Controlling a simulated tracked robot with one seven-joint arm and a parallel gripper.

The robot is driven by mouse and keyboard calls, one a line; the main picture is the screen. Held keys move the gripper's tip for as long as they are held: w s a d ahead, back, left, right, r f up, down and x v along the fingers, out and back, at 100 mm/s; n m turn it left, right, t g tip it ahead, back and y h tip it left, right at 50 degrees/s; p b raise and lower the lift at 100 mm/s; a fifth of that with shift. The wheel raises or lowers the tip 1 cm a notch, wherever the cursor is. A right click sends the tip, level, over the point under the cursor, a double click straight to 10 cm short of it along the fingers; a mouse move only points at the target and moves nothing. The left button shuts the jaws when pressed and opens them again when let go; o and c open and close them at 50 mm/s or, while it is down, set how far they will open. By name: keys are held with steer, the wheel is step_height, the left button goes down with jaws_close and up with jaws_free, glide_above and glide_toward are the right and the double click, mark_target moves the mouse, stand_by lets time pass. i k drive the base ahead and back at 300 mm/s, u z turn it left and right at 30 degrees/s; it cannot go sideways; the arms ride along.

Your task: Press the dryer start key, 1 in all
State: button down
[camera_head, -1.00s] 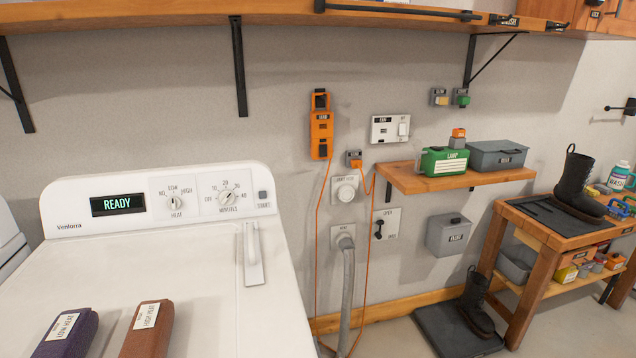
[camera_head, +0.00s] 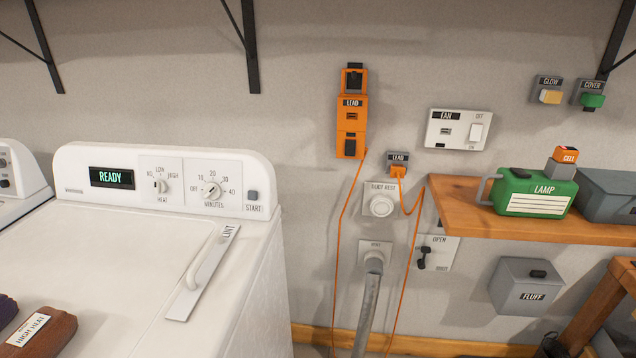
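The dryer display (camera_head: 112,178) reads READY in green. The heat knob (camera_head: 160,186) and the minutes knob (camera_head: 211,190) sit between the display and the key. The heat knob points about toward NO or LOW; I cannot tell exactly. My gripper is not in view.
A lint cover with a handle (camera_head: 205,270) lies on the dryer top. A bundle labelled HIGH HEAT (camera_head: 40,335) is at the lower left. An orange lead (camera_head: 340,255) hangs on the wall.

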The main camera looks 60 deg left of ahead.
mark_target(252, 196)
steer(key=z, duration=0.3)
steer(key=i, duration=0.35)
steer(key=u, duration=2.55)
steer(key=k, duration=0.9)
steer(key=u, duration=0.15)
steer(key=i, duration=0.7)
